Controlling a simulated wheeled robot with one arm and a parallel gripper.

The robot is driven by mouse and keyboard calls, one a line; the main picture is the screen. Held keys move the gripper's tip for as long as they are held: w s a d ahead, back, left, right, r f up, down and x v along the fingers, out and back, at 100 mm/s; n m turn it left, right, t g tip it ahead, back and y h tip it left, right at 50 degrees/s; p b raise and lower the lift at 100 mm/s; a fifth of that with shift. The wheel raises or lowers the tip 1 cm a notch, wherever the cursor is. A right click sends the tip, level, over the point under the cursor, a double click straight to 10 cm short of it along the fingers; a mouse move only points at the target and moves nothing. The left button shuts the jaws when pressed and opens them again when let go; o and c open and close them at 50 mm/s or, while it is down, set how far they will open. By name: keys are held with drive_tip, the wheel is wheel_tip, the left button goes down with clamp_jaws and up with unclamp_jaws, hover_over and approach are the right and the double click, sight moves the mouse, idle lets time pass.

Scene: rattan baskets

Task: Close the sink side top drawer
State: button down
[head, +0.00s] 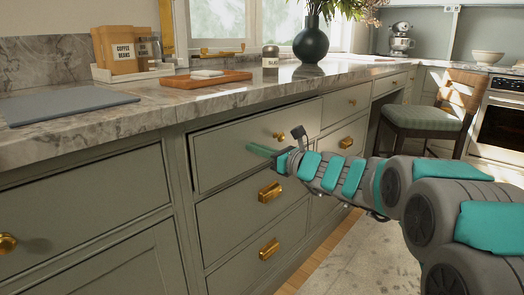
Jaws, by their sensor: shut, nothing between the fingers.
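The top drawer (225,153) is a grey-green front with a brass knob (280,136), under the marble counter. It looks slightly open, with a dark gap along its top and left edges. My gripper (262,151) is in front of this drawer, just below and left of the knob. Its teal fingers are together and point left toward the drawer front. I cannot tell whether they touch it. The drawer's lower right part is hidden behind my gripper and wrist.
Lower drawers with brass cup pulls (270,191) sit below. A closed top drawer (347,103) is to the right. The marble counter (215,98) overhangs the drawers. A cushioned chair (430,118) stands farther right. Floor with a rug (350,262) is free below my arm.

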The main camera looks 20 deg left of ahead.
drive_tip(key=x, duration=0.2)
drive_tip(key=shift+w+a+p, duration=0.2)
drive_tip(key=shift+a+p, duration=0.1)
drive_tip(key=shift+f, duration=0.1)
drive_tip(key=shift+d, duration=0.1)
